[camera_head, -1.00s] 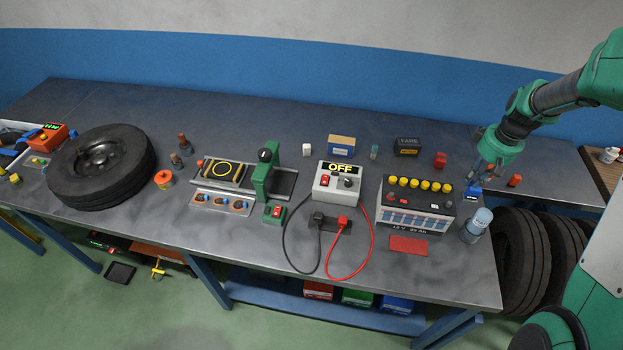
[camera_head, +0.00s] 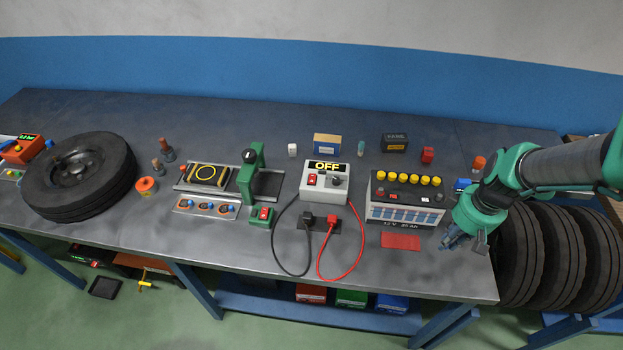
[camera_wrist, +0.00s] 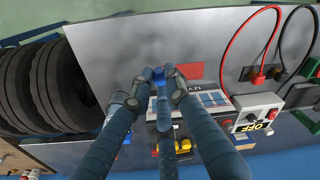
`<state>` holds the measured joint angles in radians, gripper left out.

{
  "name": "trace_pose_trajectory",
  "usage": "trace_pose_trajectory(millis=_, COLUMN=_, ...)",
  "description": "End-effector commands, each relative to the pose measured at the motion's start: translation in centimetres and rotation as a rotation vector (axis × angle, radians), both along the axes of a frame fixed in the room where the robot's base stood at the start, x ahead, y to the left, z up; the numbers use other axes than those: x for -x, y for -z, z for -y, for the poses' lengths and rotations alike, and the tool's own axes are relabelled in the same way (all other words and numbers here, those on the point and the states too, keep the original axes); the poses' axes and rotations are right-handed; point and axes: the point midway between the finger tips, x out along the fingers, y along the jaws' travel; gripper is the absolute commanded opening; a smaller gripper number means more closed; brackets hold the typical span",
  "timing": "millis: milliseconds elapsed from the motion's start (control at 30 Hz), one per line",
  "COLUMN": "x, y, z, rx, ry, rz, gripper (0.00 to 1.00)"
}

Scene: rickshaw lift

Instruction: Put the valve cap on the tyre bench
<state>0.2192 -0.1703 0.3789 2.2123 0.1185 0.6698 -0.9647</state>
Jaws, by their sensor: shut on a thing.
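My gripper (camera_head: 452,240) is at the bench's right front corner, just right of the battery. In the wrist view its fingers (camera_wrist: 158,82) close around a small blue thing (camera_wrist: 160,73), mostly covered by the fingertips. I cannot tell whether this is the valve cap, and I see no other thing that is clearly that cap. The black tyre (camera_head: 80,178) lies flat at the left end of the grey bench (camera_head: 330,245). The wrist view also shows the bench top (camera_wrist: 110,45).
The battery (camera_head: 405,212) with yellow caps, red mat (camera_head: 400,240), grey OFF box (camera_head: 325,190) with cables, and green press (camera_head: 250,175) stand along the bench. Several tyres (camera_head: 565,250) stand off its right end. The front strip left of the cables is mostly clear.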

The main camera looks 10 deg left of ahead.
Motion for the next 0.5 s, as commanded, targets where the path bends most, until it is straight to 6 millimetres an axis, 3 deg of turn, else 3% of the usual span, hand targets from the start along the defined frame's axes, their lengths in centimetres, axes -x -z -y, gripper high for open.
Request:
trace_pose_trajectory(millis=100, x=2.1, y=0.7, z=-0.5, rx=0.001, ry=-0.009, rz=0.001, gripper=0.05)
trace_pose_trajectory(millis=500, x=6.1, y=2.2, z=-1.5, rx=0.002, ry=-0.025, rz=-0.002, gripper=0.05)
